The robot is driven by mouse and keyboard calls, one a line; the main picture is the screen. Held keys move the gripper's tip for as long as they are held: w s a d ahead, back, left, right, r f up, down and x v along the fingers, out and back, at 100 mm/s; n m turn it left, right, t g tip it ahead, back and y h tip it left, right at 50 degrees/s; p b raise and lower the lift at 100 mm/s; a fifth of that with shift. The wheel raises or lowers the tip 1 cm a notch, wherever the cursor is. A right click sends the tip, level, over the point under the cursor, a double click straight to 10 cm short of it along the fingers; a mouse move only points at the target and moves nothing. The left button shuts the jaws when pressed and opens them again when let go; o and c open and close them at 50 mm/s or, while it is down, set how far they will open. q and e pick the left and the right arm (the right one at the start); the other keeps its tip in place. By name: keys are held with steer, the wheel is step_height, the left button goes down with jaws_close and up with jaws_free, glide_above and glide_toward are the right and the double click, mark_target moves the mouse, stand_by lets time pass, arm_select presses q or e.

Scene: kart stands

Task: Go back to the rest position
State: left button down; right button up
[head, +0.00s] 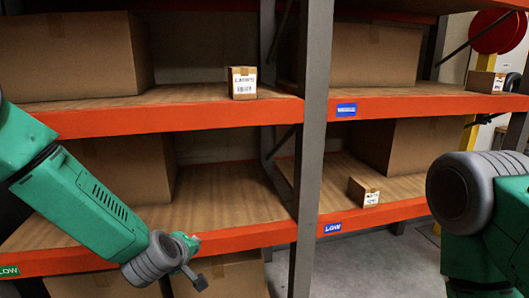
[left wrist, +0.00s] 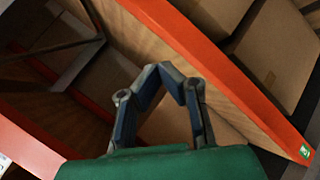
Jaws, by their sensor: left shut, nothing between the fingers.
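My left gripper (head: 192,262) is in front of the lower orange shelf beam (head: 245,238) in the head view, at the left-middle. In the left wrist view my left gripper (left wrist: 168,76) has its two dark fingers meeting at the tips, shut with nothing between them. It is apart from the boxes. My green right arm (head: 485,215) stands at the right edge of the head view, and its gripper is out of the picture.
A small labelled box (head: 242,83) stands on the upper shelf; another small box (head: 364,190) is on the lower right shelf. Large cartons (head: 75,58) fill the back. A grey upright post (head: 312,150) divides the bays. Bare floor (head: 390,262) shows at the lower right.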

arm_select(q)
steer(key=s+a+f+m+g+b, duration=0.1)
steer(key=s+a+f+m+g, duration=0.15)
steer(key=s+f, duration=0.7)
steer(key=s+a+f+m+g+b, duration=0.1)
steer(key=s+a+f+m+g, duration=0.2)
steer(key=s+f, duration=0.65)
steer(key=s+a+f+m+g+b, duration=0.1)
steer(key=s+a+f+m+g, duration=0.1)
steer(key=s, duration=0.8)
steer(key=s+a+f+m+g+y+b, duration=0.1)
steer(key=s+a+f+m+g, duration=0.1)
steer(key=s, duration=0.9)
steer(key=shift+s+a+f+m, duration=0.2)
steer(key=shift+a+f+m, duration=0.5)
steer(key=shift+m, duration=0.45)
steer(key=shift+w+g, duration=0.15)
steer(key=shift+g, duration=0.1)
